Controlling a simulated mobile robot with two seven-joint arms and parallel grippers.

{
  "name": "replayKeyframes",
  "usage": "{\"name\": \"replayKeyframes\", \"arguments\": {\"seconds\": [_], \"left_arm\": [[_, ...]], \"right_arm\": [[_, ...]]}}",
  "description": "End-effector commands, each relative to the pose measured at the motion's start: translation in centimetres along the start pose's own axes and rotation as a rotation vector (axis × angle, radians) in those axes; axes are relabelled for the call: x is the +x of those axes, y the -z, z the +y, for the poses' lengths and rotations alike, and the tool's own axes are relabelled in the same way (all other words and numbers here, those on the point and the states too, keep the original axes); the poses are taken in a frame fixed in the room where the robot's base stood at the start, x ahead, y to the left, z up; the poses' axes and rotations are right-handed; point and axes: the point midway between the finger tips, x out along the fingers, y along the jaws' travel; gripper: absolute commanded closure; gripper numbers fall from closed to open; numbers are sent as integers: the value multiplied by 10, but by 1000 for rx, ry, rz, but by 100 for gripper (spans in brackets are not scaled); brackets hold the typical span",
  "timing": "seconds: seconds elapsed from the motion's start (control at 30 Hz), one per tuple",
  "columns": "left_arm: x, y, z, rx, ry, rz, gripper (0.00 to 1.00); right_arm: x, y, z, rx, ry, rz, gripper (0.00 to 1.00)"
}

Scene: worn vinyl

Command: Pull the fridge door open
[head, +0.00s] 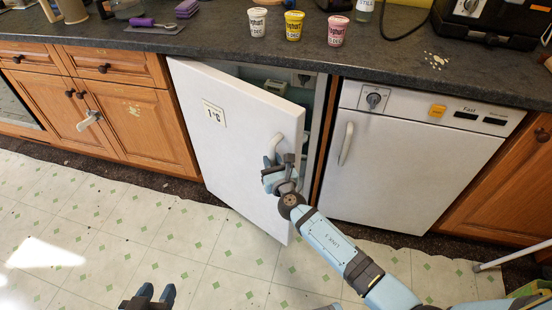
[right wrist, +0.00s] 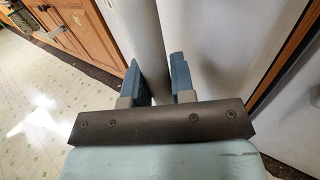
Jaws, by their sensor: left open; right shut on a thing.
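The white fridge door (head: 225,150) stands partly open in the head view, swung out towards me, with a gap along its right side. A white handle (head: 271,146) sits near its right edge. My right gripper (head: 276,172) is shut on this handle; the right wrist view also shows its blue fingers (right wrist: 158,82) on either side of the white handle bar (right wrist: 148,45). The fridge interior (head: 285,82) shows only in part behind the door. My left gripper (head: 150,294) is open and empty over the floor at the bottom of the head view.
A white dishwasher (head: 410,160) stands right of the fridge. Wooden cupboards (head: 140,115) are to its left. Yoghurt pots (head: 293,26) stand on the dark worktop (head: 220,45) above. The tiled floor (head: 150,215) before the door is clear.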

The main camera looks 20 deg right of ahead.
Motion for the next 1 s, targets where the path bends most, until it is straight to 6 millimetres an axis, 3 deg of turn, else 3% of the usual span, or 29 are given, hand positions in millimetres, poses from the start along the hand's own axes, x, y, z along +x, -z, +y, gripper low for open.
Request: {"name": "replayKeyframes", "arguments": {"seconds": [0.4,0.43,0.5,0.53,0.83,1.0], "left_arm": [[0,0,0,-1,0,0,57],[0,0,0,-1,0,0,57],[0,0,0,-1,0,0,57],[0,0,0,-1,0,-1,57],[0,1,1,-1,-1,-1,57],[-2,3,1,2,1,-3,57]], "right_arm": [[-1,0,2,-2,-3,-1,100],[-1,0,2,-2,-3,-1,70],[-1,0,2,-2,-3,-1,54],[-1,0,2,-2,-3,-1,52],[-5,0,1,-2,-2,1,52],[-29,0,1,-1,-3,2,52]]}}
